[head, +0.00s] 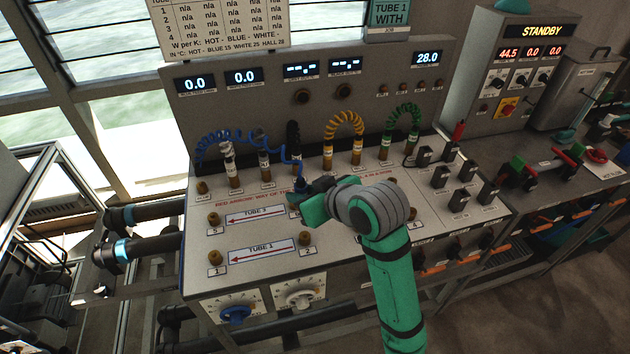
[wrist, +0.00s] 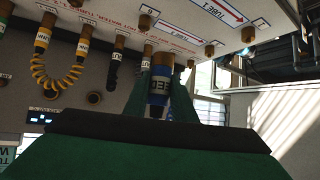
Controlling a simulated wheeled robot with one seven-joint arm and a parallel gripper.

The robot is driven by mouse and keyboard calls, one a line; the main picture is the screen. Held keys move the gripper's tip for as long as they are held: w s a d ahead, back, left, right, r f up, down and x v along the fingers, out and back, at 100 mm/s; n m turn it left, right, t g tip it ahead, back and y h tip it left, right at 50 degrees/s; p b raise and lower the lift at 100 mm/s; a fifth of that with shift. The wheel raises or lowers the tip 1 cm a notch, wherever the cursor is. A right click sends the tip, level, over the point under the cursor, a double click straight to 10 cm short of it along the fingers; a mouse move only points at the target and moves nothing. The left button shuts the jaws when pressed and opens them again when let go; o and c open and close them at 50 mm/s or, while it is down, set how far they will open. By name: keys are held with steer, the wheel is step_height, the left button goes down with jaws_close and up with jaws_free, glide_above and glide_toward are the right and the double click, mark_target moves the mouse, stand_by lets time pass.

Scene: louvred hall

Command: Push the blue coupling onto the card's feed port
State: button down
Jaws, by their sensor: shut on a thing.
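My gripper (head: 304,198) is shut on the blue coupling (head: 302,184) above the middle of the sloped panel. In the wrist view the coupling (wrist: 159,84) sits between my green fingers (wrist: 166,98), with a brass end, a dark label with white letters and a blue band. A blue coiled hose (head: 236,136) runs from the left of the panel towards it. The job card (head: 389,14) reads "TUBE 1 WITH"; its lower lines are cut off or hidden. Brass ports stand by the TUBE 1 arrow (head: 257,251), at its left end (head: 214,257) and right end (head: 305,238). My gripper hides part of the panel.
White-banded couplings (head: 229,166), a black one (head: 293,140), a yellow coil (head: 344,121) and a green coil (head: 402,115) stand behind my gripper. Black switches (head: 440,177) stand at the right. Dials (head: 234,310) are on the front face. The lower left panel is open.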

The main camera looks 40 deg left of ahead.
steer(key=shift+w+f, duration=0.4)
steer(key=f, duration=0.4)
steer(key=shift+s+d, duration=0.1)
steer(key=shift+s, duration=0.3)
steer(key=shift+w+f, duration=0.1)
steer(key=shift+f, duration=1.35)
steer(key=shift+f, duration=0.3)
steer(key=shift+f, duration=0.3)
steer(key=shift+f, duration=1.4)
steer(key=shift+d, duration=0.1)
